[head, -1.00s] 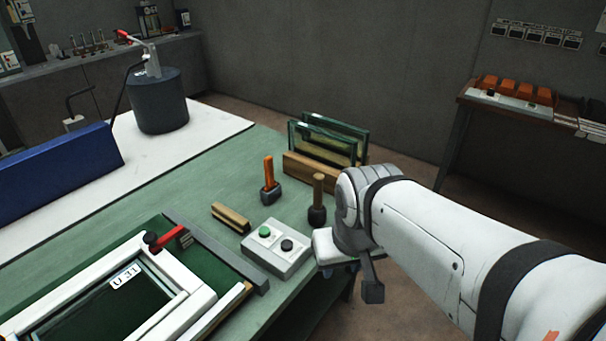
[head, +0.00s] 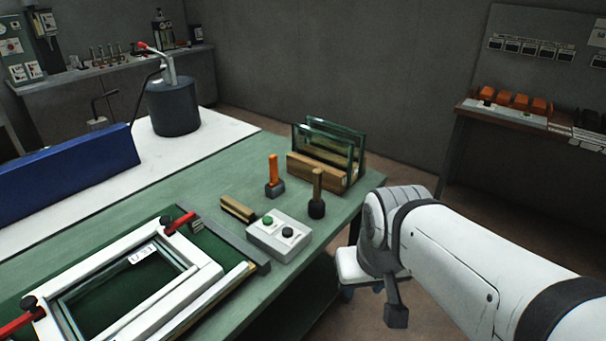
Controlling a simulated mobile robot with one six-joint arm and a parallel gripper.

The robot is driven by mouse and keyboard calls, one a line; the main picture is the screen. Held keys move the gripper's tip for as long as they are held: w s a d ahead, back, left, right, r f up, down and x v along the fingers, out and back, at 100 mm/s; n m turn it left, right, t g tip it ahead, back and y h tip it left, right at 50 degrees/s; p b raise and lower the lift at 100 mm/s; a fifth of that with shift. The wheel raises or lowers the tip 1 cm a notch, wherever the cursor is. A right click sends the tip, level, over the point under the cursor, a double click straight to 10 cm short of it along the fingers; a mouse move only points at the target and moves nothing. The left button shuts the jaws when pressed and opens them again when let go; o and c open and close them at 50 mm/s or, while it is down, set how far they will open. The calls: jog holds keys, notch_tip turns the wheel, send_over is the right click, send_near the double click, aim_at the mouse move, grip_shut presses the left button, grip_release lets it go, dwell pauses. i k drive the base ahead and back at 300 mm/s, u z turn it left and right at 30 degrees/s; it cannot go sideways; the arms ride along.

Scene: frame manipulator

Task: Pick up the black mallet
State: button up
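The black mallet (head: 317,208) stands head-down on the green table, with its dark head at the bottom and its light wooden handle pointing up. A second mallet (head: 274,178) with an orange handle and a dark grey head stands to its left and a little farther back. My arm comes in from the right, and its wrist end, with my gripper (head: 396,314), is to the right of the table edge, apart from the black mallet. The wrist hides most of the gripper, so its opening is not clear.
A grey button box (head: 278,240) sits just in front of the black mallet. A wooden block (head: 238,209) lies to the left. A wooden rack (head: 315,172) with glass panes stands behind. A white frame (head: 200,275) and red clamps occupy the front left.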

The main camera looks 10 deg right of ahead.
aim_at(316, 206)
jog(key=u, duration=0.05)
jog(key=i, duration=0.5)
jog(key=z, duration=0.05)
jog(key=k, duration=1.2)
jog(key=z, duration=0.7)
jog(key=i, duration=2.05)
jog(key=u, duration=0.55)
